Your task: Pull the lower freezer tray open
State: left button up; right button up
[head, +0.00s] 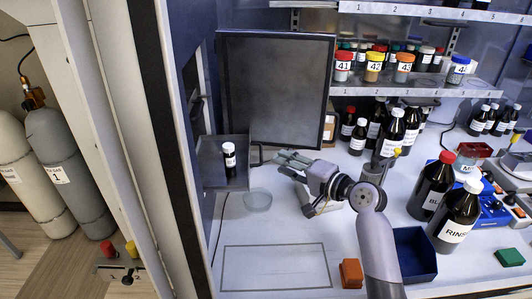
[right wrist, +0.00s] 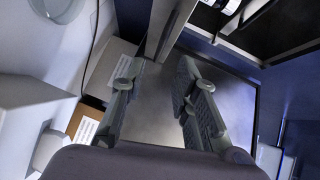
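The lower freezer tray (head: 211,168) is a dark, open-topped tray sticking out of the freezer opening at the left of the bench in the head view. A small dark bottle with a white cap and label (head: 230,161) stands in it. My right gripper (head: 280,160) points left, a short way right of the tray, with a gap between them in the picture. In the right wrist view its two fingers (right wrist: 158,88) are apart with nothing held between them. A dark bottle with a white label (right wrist: 222,4) shows at that view's top edge. My left gripper is not in view.
The dark freezer door (head: 276,92) stands open behind my gripper. A clear round dish (head: 257,200) lies just in front of the tray. An orange block (head: 351,273), a dark blue bin (head: 414,254) and large bottles (head: 455,217) stand right. The outlined bench area (head: 275,267) is clear.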

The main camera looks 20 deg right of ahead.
jog(key=p+x, duration=0.1)
jog(key=x, duration=0.6)
jog(key=shift+c, duration=0.4)
grip_shut()
dwell(0.4)
